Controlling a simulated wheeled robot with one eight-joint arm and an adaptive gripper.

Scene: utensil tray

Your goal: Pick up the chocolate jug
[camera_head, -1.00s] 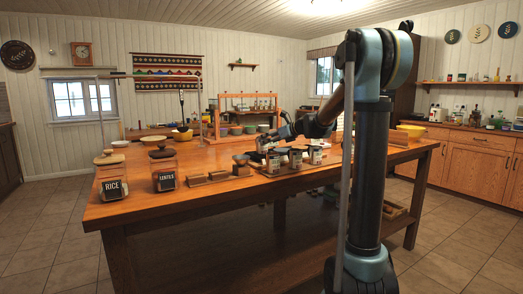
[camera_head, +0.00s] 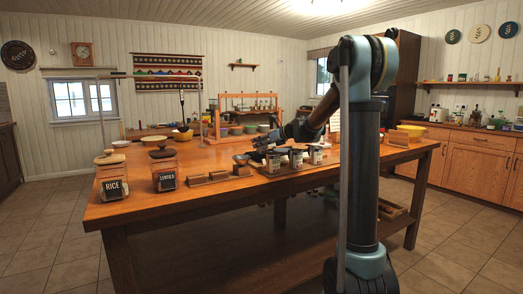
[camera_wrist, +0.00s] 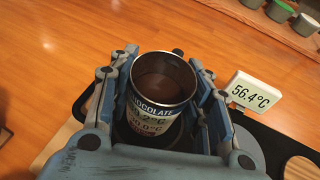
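The chocolate jug (camera_wrist: 160,90) is a metal cup with a dark label reading CHOCOLATE, brown inside, in the middle of the wrist view. It stands over a dark round base. My gripper (camera_wrist: 161,62) has one finger on each side of the jug, very close to its wall near the rim; whether both fingers press on it I cannot tell. In the head view my gripper (camera_head: 258,146) is low over the left end of a row of small labelled jugs (camera_head: 296,158), whose labels are too small to read.
A white display (camera_wrist: 251,91) reading 56.4°C stands right of the jug. Wooden blocks (camera_head: 207,178) lie left of the row, with rice (camera_head: 112,182) and lentils (camera_head: 164,174) jars further left. The table (camera_head: 160,210) has free room at front left.

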